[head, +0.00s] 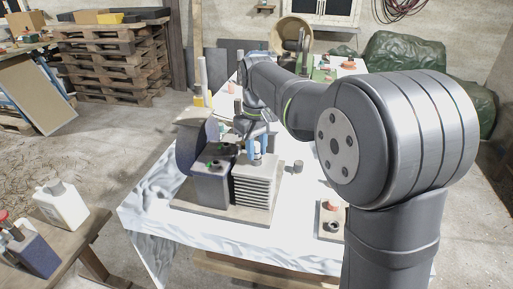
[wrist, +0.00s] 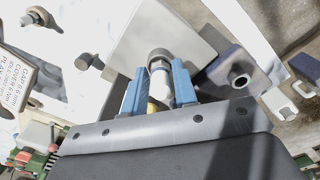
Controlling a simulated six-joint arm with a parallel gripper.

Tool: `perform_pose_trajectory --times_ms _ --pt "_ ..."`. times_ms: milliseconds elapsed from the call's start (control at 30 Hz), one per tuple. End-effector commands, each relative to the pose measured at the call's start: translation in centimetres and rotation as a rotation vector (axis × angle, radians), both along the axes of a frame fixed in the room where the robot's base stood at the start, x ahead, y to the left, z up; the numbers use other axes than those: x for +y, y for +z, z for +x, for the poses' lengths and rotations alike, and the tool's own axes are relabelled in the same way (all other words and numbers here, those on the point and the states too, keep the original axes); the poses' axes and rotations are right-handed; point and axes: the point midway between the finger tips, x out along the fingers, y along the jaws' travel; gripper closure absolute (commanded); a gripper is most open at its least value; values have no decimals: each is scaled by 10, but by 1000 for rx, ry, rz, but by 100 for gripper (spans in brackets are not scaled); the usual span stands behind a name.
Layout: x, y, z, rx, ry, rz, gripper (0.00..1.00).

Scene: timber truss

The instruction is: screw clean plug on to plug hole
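The clean plug (wrist: 160,82), pale with a grey metal end, sits between the two blue fingers of my gripper (wrist: 158,88), which are closed on its sides. In the head view my gripper (head: 257,150) is over the top of the grey finned block (head: 257,180). The plug points down at the block's top face, which shows as a pale grey plate (wrist: 190,25) in the wrist view. The plug hole is hidden beneath the plug's end, so I cannot tell whether the thread is in it.
A dark tank (head: 211,184) with an open round hole stands left of the finned block on a wooden board (head: 240,216). A small dark cylinder (head: 298,167) stands to the right. A small board (head: 329,232) with a red-topped piece lies near the front edge. A printed card (wrist: 14,84) shows at left.

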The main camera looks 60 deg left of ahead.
Motion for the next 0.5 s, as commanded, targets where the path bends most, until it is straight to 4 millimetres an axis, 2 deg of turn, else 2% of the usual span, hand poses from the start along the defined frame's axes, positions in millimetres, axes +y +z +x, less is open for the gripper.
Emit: perform_pose_trajectory --times_ms 33,67,167,400,500 --pt "0 0 0 0 0 0 97" --pt "0 0 0 0 0 0 80" --pt "0 0 0 0 0 0 100" --pt "0 0 0 0 -8 0 100" --pt "0 0 0 0 -71 0 100"
